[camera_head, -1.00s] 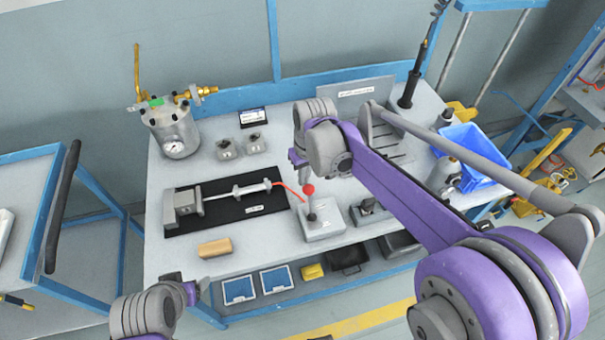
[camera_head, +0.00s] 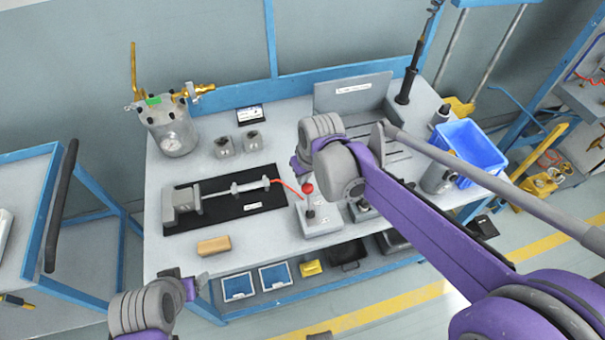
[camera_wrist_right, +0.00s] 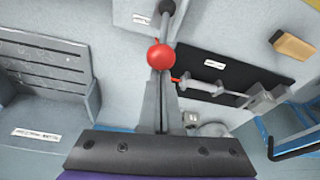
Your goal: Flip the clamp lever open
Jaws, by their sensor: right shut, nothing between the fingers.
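The lever with a red ball knob (camera_head: 307,188) stands upright on a grey base block (camera_head: 322,226) near the bench's front edge. The red knob (camera_wrist_right: 160,57) also shows in the right wrist view, straight ahead of my fingertips. My right gripper (camera_wrist_right: 160,80) is shut and empty, its tips at the knob's near edge; I cannot tell whether they touch. In the head view my right gripper (camera_head: 302,172) is just above and left of the knob, partly hidden by its wrist. My left gripper (camera_head: 190,285) is low at the left, off the bench's front; its fingers are too small to read.
A black mat (camera_head: 180,225) with a grey rod tool lies left of the lever, joined by a red hose. A wooden block (camera_head: 214,246) is at the front. A gauge pot (camera_head: 172,132) stands at the back left. A blue bin (camera_head: 470,148) is at the right.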

